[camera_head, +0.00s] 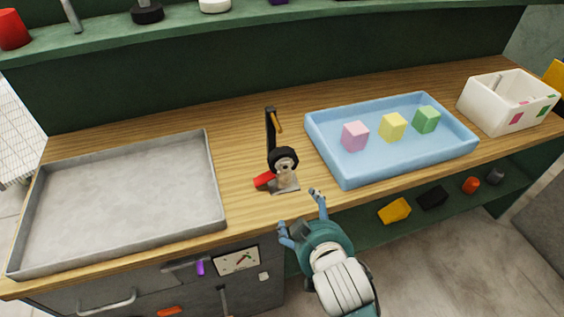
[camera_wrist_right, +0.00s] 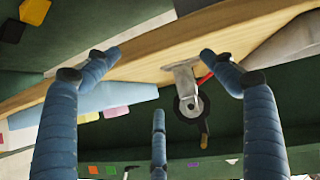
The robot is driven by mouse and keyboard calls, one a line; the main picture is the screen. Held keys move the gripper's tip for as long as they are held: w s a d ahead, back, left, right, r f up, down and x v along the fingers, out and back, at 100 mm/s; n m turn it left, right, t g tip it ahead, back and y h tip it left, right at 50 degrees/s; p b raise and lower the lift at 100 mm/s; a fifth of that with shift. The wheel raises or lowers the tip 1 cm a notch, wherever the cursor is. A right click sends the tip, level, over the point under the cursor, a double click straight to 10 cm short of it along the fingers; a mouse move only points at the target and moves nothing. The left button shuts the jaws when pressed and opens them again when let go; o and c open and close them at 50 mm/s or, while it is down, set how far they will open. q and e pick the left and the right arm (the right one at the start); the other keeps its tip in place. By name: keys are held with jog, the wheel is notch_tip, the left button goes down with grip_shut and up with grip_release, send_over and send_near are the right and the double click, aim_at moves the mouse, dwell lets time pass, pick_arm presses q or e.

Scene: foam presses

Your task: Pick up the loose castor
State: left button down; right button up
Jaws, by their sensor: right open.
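The loose castor (camera_head: 283,160) has a black wheel and a metal plate. It sits on the wooden worktop near the front edge, between the grey tray and the blue tray. It also shows in the right wrist view (camera_wrist_right: 188,104), beyond the fingers and roughly between them. My right gripper (camera_head: 300,210) is open and empty, at the worktop's front edge just in front of the castor. Its fingertips, also in the right wrist view (camera_wrist_right: 161,66), are apart from the castor. My left gripper is not in view.
A red piece (camera_head: 264,179) lies at the castor's left. A grey tray (camera_head: 217,185) is left; a blue tray (camera_head: 395,165) with colored cubes and a white bin (camera_head: 489,115) are right.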

aim_at(284, 165)
jog(key=w+a+r+t, duration=0.2)
jog(key=a+r, duration=0.1)
jog(key=r, duration=0.7)
jog(key=shift+y, duration=0.4)
jog(key=p+x, duration=0.1)
jog(key=x, duration=0.5)
jog(key=shift+a, duration=0.15)
jog(key=p+x, duration=0.1)
jog(key=x, duration=0.3)
jog(key=shift+w+a+f, duration=0.1)
jog(key=shift+w+f, duration=0.1)
jog(key=shift+w, duration=0.1)
jog(key=shift+s, duration=0.1)
jog(key=shift+c, duration=1.3)
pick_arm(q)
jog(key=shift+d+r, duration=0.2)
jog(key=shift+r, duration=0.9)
pick_arm(e)
jog(key=c, duration=1.4)
